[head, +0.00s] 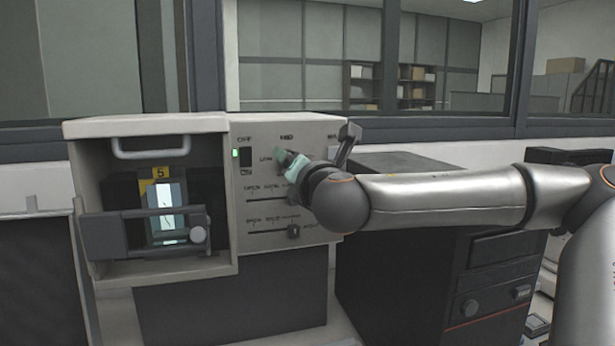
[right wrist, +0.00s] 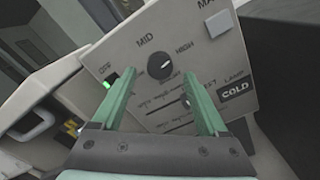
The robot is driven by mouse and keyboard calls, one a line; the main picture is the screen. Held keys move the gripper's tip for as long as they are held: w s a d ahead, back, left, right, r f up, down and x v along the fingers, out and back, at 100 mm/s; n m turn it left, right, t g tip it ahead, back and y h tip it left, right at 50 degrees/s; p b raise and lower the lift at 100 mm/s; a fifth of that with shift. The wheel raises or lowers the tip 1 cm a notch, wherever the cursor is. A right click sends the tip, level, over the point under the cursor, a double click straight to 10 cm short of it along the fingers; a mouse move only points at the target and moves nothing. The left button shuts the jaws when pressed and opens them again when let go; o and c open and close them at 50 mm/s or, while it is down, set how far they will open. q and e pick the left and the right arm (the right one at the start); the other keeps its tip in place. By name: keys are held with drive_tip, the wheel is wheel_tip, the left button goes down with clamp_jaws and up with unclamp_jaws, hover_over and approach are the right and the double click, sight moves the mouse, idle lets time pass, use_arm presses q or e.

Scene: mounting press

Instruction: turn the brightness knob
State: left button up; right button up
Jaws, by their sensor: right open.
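The brightness knob (right wrist: 160,66) is a dark round knob with a small light mark on a pale grey panel, below the word MID in the right wrist view. My right gripper (right wrist: 159,76) is open, with its green fingers on either side of the knob in that view. Whether the fingers touch it I cannot tell. In the head view my right gripper (head: 288,160) is at the panel's upper part and largely hides the knob. My left gripper is not in view.
The panel (head: 243,215) has sliders below the knob and a switch with a green light (head: 235,154) at left. An open viewer box (head: 148,127) with a lit screen (head: 168,208) stands left of it. A dark cabinet (head: 400,270) stands at right, under my arm.

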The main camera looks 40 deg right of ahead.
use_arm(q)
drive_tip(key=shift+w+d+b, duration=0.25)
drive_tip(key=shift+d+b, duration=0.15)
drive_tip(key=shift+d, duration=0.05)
use_arm(e)
drive_tip(key=v, duration=0.9)
drive_tip(key=shift+s, duration=0.15)
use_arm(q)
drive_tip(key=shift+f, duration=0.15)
use_arm(e)
drive_tip(key=shift+r, duration=0.1)
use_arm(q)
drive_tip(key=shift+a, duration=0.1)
use_arm(e)
drive_tip(key=shift+r, duration=0.1)
